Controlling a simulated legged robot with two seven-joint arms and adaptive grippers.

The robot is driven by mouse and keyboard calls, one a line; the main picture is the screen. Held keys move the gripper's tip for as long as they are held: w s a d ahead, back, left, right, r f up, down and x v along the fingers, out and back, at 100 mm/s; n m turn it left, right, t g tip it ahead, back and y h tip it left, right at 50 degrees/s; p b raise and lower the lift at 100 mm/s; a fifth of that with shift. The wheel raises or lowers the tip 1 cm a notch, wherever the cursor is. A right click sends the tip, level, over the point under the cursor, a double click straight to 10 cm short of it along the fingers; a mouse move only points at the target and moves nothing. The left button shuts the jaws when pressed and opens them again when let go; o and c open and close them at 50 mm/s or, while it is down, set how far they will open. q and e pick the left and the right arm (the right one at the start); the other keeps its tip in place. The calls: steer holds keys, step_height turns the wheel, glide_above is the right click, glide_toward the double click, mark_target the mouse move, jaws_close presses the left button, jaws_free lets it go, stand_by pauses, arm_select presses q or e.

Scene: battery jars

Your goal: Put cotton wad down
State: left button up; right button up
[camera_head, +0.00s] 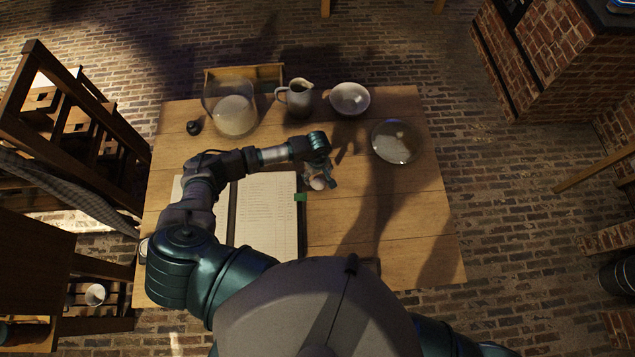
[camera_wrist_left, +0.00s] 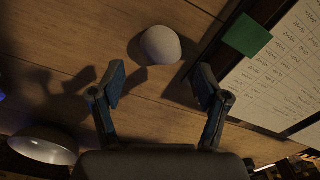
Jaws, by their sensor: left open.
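The cotton wad (camera_head: 317,183) is a small, rounded, off-white lump at the table's middle, just right of the open book. In the left wrist view the wad (camera_wrist_left: 160,45) appears on or close to the wood, beyond the fingertips and beside the book's edge. My left gripper (camera_head: 323,176) is over this spot, and its fingers (camera_wrist_left: 160,84) are spread with a clear gap between them. Neither finger appears to touch the wad. My right gripper is out of view.
The open book (camera_head: 268,208) with a green tab (camera_head: 300,197) lies left of the wad. A glass jar (camera_head: 234,112), a jug (camera_head: 299,98), a white bowl (camera_head: 349,98) and a shallow round dish (camera_head: 397,142) stand toward the back. The table's right side (camera_head: 420,225) is clear.

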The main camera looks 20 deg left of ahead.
mark_target(317, 182)
arm_select(q)
steer(key=f, duration=0.3)
steer(key=f+p, duration=0.1)
steer(key=f, duration=0.1)
steer(key=shift+s+d+f, duration=0.1)
steer(key=shift+s+f, duration=0.05)
steer(key=shift+s, duration=0.1)
steer(key=shift+c, duration=0.2)
steer(key=c, duration=0.9)
